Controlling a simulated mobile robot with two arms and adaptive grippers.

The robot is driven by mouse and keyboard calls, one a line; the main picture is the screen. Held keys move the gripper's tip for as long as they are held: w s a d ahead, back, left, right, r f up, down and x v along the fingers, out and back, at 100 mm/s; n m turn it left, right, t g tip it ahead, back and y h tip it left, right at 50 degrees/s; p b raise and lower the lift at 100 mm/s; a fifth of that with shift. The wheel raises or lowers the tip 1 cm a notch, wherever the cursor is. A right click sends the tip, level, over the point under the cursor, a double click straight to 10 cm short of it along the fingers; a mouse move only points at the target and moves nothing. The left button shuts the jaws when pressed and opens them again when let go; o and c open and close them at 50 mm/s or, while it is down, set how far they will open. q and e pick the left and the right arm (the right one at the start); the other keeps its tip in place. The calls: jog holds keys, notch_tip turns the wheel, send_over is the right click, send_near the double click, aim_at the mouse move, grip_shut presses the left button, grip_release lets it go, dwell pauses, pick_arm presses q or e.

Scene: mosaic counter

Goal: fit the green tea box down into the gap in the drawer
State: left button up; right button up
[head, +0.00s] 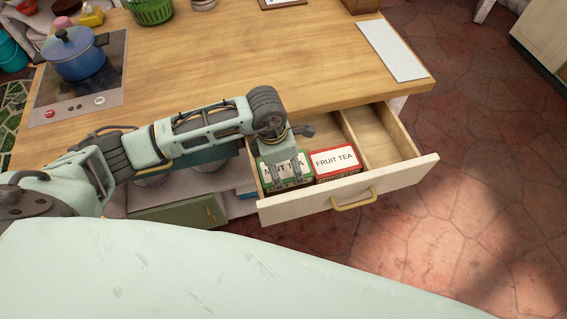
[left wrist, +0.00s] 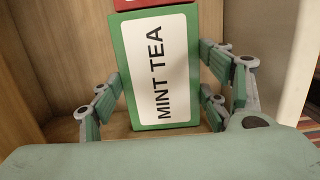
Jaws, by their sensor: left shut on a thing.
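The green tea box (head: 287,173), labelled MINT TEA, is at the left end of the open drawer (head: 414,172), left of the red FRUIT TEA box (head: 337,162). My left gripper (head: 286,179) reaches down over the green box and is shut on it. In the left wrist view the green box (left wrist: 160,72) stands between the fingers (left wrist: 162,88), with drawer wood around it. The red box (left wrist: 135,4) shows at the top edge, close against it. The green box's underside is hidden, so I cannot tell whether it rests on the drawer floor. My right gripper is out of view.
The drawer's right part, behind a divider, looks empty. The wooden counter (head: 230,60) lies above and behind the drawer. A blue pot (head: 75,55) stands on the cooktop at the left. A white board (head: 391,50) lies at the counter's right end.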

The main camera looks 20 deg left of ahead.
pick_arm(q)
jog(key=shift+f+b, duration=0.9)
jog(key=shift+f, duration=0.15)
jog(key=o, duration=1.3)
jog(key=shift+r, duration=0.1)
jog(key=r, duration=0.4)
jog(key=a+r, duration=0.1)
jog(key=r, duration=0.2)
jog(key=s+r, duration=0.1)
jog(key=r, duration=0.3)
jog(key=shift+a+r, duration=0.25)
jog(key=shift+r, duration=0.1)
